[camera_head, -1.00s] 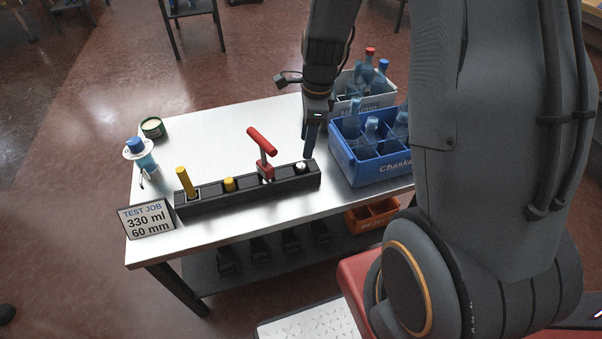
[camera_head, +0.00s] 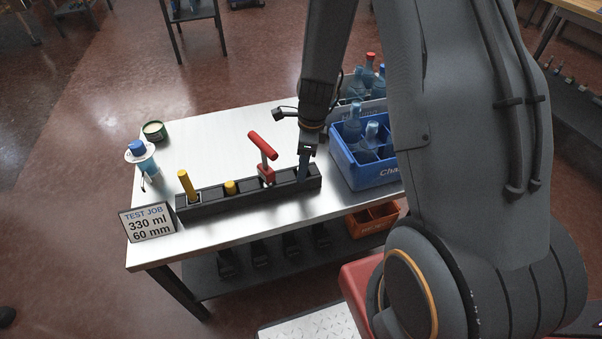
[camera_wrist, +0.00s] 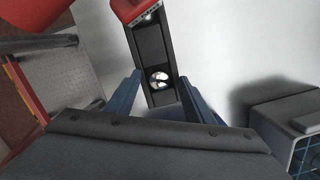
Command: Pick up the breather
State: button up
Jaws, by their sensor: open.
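A black slotted block (camera_head: 215,206) lies along the front of the white table. In the wrist view a small shiny silver piece (camera_wrist: 159,79) sits in the block's end slot; it seems to be the breather, though nothing labels it. My gripper (camera_head: 304,176) points down over the block's right end and hides that piece in the head view. In the wrist view its two blue fingers stand apart, one on each side of the silver piece. Nothing is held. Whether the fingers touch the piece or block cannot be told.
A red T-handled tool (camera_head: 264,158), a short yellow piece (camera_head: 230,187) and a tall yellow one (camera_head: 188,184) stand in the block. A blue bottle crate (camera_head: 372,177) is close to the right. A sign card (camera_head: 148,222) stands front left.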

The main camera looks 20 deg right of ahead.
jog(key=shift+s+f, duration=0.1)
jog(key=shift+f, duration=0.1)
grip_shut()
dwell(0.3)
